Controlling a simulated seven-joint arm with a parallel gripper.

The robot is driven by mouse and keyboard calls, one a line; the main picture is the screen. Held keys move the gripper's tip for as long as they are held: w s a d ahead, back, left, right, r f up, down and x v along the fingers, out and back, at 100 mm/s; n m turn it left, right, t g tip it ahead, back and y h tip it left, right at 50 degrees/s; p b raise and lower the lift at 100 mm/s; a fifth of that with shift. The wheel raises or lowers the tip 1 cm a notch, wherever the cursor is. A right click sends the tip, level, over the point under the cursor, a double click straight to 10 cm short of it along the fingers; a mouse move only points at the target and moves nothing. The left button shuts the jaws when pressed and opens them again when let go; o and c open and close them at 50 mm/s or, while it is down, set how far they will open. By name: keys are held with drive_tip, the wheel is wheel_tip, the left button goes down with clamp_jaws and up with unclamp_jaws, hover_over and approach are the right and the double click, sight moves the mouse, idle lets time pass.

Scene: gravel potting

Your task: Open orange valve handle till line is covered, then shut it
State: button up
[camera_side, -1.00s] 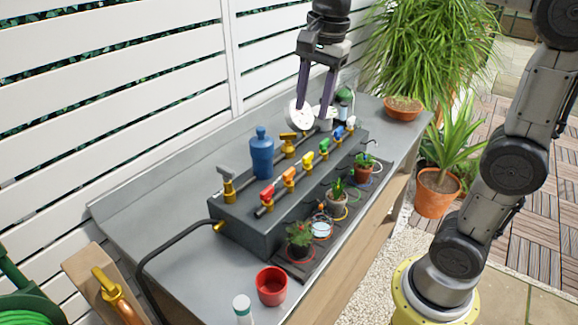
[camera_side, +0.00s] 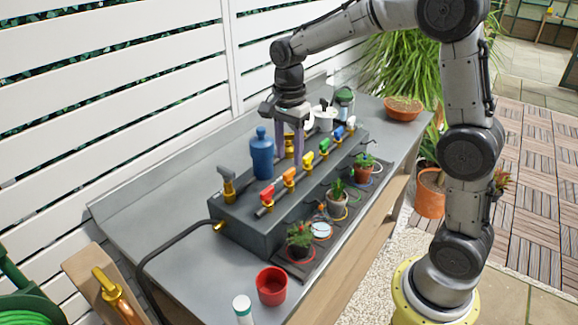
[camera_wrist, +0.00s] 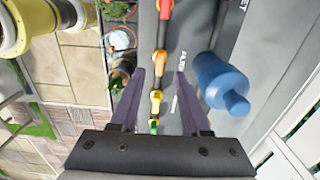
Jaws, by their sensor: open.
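The orange valve handle (camera_side: 289,174) sits on the dark manifold box (camera_side: 245,223), between the red handle (camera_side: 267,192) and the yellow handle (camera_side: 308,157). It also shows in the wrist view (camera_wrist: 160,57), just beyond my fingertips. My gripper (camera_side: 289,153) points down over the box, behind the handle row and beside the blue bottle-shaped part. Its purple fingers are apart and empty, also in the wrist view (camera_wrist: 160,74). A small pale cup (camera_side: 321,229) stands in an orange-looking ring before the box. No fill line can be made out on it.
The blue bottle-shaped part (camera_side: 262,155) stands close to my gripper. Green, blue and white handles continue the row. Potted plants (camera_side: 300,236) stand along the front. A red cup (camera_side: 271,286) and white-capped tube (camera_side: 243,307) are at the near end. A black hose runs left.

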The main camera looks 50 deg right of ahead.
sight(289, 171)
drive_tip(key=shift+f, duration=2.3)
clamp_jaws()
